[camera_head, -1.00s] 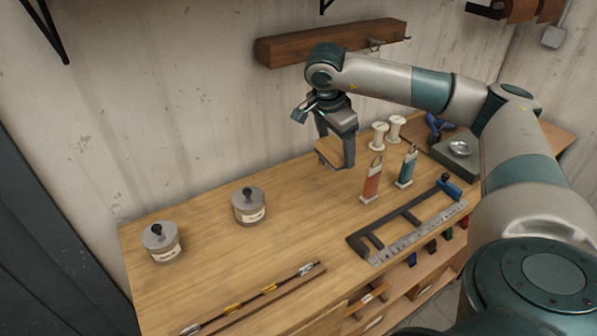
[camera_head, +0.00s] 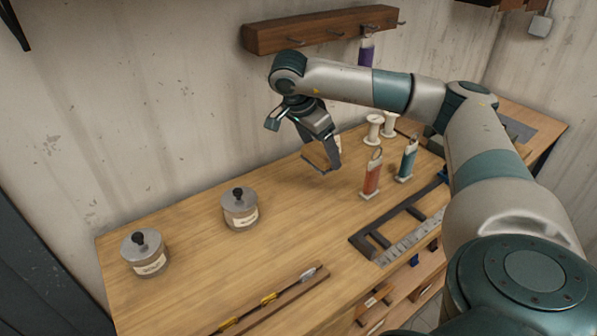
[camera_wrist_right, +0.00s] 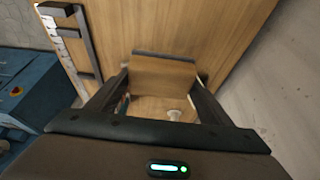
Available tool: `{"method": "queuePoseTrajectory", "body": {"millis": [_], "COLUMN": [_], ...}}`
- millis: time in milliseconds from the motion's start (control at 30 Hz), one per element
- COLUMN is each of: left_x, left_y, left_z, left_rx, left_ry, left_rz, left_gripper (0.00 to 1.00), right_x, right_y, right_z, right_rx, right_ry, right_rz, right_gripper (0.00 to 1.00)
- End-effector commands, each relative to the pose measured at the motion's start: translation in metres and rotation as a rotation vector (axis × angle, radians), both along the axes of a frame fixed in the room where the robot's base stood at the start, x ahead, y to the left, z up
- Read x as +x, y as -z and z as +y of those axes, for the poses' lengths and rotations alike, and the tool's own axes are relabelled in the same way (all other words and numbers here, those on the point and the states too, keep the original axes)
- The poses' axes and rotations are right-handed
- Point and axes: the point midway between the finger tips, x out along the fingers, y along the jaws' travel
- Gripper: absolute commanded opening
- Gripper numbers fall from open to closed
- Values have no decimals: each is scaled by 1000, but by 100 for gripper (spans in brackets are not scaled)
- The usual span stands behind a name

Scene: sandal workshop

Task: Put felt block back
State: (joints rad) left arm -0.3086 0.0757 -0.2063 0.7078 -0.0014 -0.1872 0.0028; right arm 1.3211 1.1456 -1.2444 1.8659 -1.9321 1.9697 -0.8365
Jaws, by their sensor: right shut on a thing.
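The felt block (camera_wrist_right: 163,75) is a tan, wood-coloured piece with a dark grey strip along one edge. My right gripper (camera_head: 321,163) is shut on it. In the head view the block (camera_head: 317,157) shows only in part between the fingers, above the back middle of the workbench (camera_head: 195,275). In the wrist view it spans between the two dark fingers of the gripper (camera_wrist_right: 164,82). I cannot tell whether its lower edge touches the bench. My left gripper is not in view.
White spools (camera_head: 373,129), an orange bottle (camera_head: 371,174) and a teal bottle (camera_head: 406,160) stand right of the gripper. A dark frame (camera_head: 392,227) lies in front. Two lidded jars (camera_head: 240,209) (camera_head: 145,254) stand left. A hook rail (camera_head: 320,30) is on the wall. Bench between is clear.

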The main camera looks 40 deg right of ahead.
Motion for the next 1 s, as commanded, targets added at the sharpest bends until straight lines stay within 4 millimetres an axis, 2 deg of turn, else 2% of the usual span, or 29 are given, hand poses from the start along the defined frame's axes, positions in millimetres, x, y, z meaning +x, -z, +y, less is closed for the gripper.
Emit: {"method": "queuePoseTrajectory", "body": {"millis": [267,567,800,1000], "left_x": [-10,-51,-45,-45], "left_y": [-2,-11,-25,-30], "left_z": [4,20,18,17], "left_rx": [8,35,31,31], "left_ry": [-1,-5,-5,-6], "left_rz": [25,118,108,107], "left_gripper": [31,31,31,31], "right_x": [9,52,89,108], "right_y": [4,29,53,65], "right_z": [-2,-14,-23,-29], "right_rx": [0,0,1,0], "right_ry": [1,2,1,2], "right_rz": [1,1,2,0], "right_gripper": [56,56,56,56]}}
